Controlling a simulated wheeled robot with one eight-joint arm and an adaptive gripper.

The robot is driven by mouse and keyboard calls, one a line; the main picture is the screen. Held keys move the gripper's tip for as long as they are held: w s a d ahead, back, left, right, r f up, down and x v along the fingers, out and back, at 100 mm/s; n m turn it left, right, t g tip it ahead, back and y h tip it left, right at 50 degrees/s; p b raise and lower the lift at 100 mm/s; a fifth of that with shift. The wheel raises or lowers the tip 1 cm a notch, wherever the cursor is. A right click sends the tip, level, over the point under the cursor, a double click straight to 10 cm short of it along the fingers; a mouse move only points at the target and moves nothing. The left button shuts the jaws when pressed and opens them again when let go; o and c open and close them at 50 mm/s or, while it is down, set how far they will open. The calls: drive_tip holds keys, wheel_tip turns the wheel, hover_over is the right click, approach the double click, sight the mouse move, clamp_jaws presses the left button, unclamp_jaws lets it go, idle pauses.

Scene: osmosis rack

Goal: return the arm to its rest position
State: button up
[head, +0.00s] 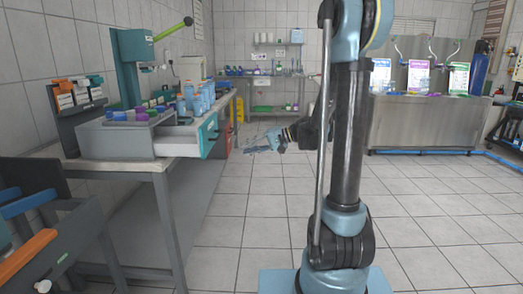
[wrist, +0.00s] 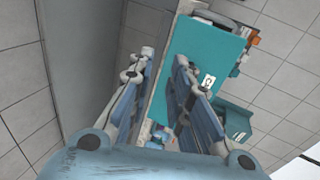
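My arm stands in the middle of the head view, and its far end reaches left toward the workbench. My gripper (head: 252,147) is small there, in the air just right of the bench's drawer unit. In the wrist view my gripper (wrist: 164,57) has its two blue-grey fingers apart with nothing between them. A teal drawer front (wrist: 204,46) shows beyond the fingers; I cannot tell the distance to it.
The drawer unit (head: 117,140) sits on the left bench, with a teal-fronted drawer (head: 209,135) pulled out. Blue bottles (head: 199,100) and a teal press (head: 134,65) stand there. A steel sink counter (head: 415,121) is at right. The tiled floor (head: 450,205) at right is clear.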

drive_tip(key=s+d+f+h, duration=0.4)
drive_tip(key=s+d, duration=0.4)
drive_tip(key=s, duration=0.1)
drive_tip(key=s+d+f+h, duration=0.4)
drive_tip(key=s+d+h, duration=0.1)
drive_tip(key=s+d, duration=0.3)
drive_tip(key=s+d+f+t+h, duration=0.1)
drive_tip(key=s+d+f+h, duration=0.3)
drive_tip(key=s+d, duration=0.4)
drive_tip(key=s+h, duration=0.1)
drive_tip(key=s, duration=0.2)
drive_tip(key=shift+f+n, duration=0.2)
drive_tip(key=shift+n, duration=0.1)
drive_tip(key=shift+w+f, duration=0.2)
drive_tip(key=shift+w, duration=0.15)
